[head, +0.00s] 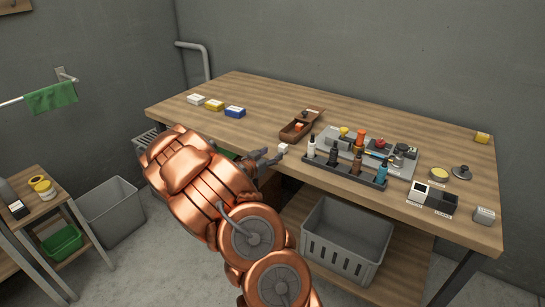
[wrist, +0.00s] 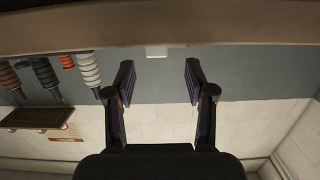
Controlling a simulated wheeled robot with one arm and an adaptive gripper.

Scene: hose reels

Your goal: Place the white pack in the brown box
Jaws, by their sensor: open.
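A flat white pack (head: 196,100) lies at the far left of the workbench, first in a row with a yellow and a blue pack. A small white block (head: 283,149) sits at the bench's front edge, just beyond my fingertips; a white block also shows in the wrist view (wrist: 157,51), ahead of the gap between the fingers. I cannot tell which white item is the pack meant. My gripper (head: 268,158) is open and empty at the front edge.
Yellow (head: 214,105) and blue (head: 235,112) packs lie on the left. A dark rack of bottles (head: 345,170) stands right of my gripper, before a grey tray of parts. A grey crate (head: 345,240) is below the bench. The bench's back left is clear.

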